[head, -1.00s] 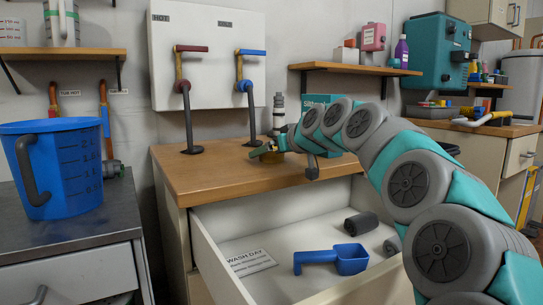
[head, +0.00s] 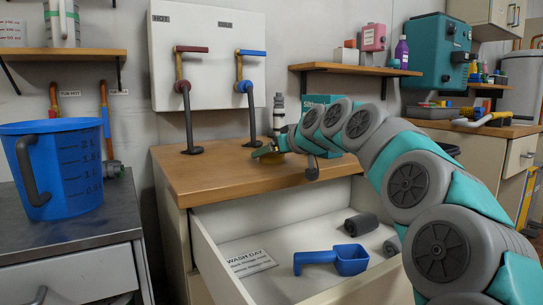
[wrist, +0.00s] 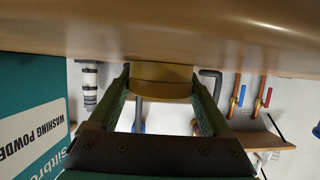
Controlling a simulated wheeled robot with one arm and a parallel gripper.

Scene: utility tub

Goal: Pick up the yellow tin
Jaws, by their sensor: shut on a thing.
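The yellow tin (wrist: 160,82) is a short, dull yellow cylinder in the middle of the wrist view. My gripper (wrist: 160,76) is shut on it, with one green finger against each side. In the head view my gripper (head: 268,152) is low over the wooden worktop (head: 215,178), and its fingers and my arm hide most of the tin. The tin is at or very near the worktop surface; I cannot tell if it touches.
A teal washing powder box (wrist: 32,125) stands close beside my gripper. Hot and cold taps (head: 243,70) with pipes are behind. Below, an open drawer (head: 215,250) holds a blue scoop (head: 350,260) and dark cylinders. A blue jug (head: 75,165) stands at left.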

